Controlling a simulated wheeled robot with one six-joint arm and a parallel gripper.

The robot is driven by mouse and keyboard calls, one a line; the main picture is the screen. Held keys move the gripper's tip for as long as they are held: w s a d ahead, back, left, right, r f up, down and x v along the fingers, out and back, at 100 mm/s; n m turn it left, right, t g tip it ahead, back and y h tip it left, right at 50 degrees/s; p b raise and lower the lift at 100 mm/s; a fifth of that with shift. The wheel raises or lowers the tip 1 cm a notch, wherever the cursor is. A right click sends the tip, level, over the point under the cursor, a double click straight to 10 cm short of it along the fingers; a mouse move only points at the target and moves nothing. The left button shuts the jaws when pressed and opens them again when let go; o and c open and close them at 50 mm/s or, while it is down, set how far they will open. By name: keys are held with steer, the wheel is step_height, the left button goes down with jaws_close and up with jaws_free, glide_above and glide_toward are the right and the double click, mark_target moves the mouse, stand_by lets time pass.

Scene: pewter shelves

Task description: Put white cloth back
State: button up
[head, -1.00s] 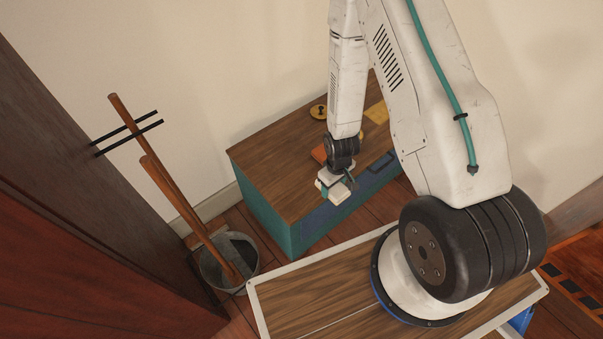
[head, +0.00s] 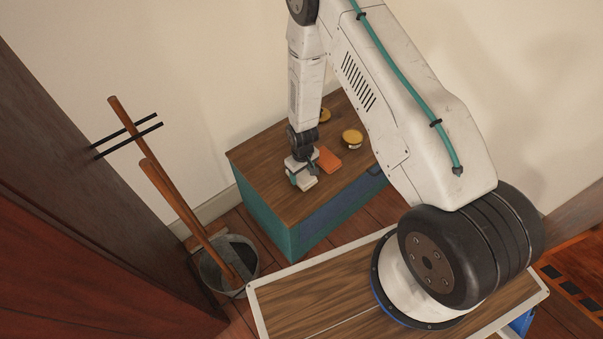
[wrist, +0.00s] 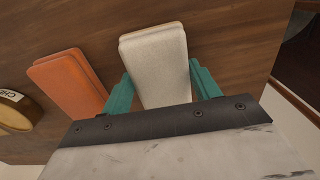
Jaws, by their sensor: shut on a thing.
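The white cloth (wrist: 158,65) is a folded pale block between the teal fingers of my gripper (wrist: 165,92) in the wrist view. The gripper is shut on it. In the head view my gripper (head: 300,179) is low over the wooden top of the teal cabinet (head: 270,176), with the white cloth (head: 307,183) at its tip. An orange folded cloth (head: 329,160) lies on the cabinet top just right of the gripper; it also shows in the wrist view (wrist: 70,82), left of the white cloth. I cannot tell whether the white cloth touches the cabinet top.
A round yellow-lidded tin (head: 352,138) and another round yellow thing (head: 324,115) stand farther back on the cabinet. A metal bucket (head: 228,268) with wooden handles stands on the floor left of the cabinet. The cabinet top's left part is clear.

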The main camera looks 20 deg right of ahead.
steer(key=o, duration=0.9)
steer(key=shift+f, duration=0.15)
steer(key=shift+o, duration=0.2)
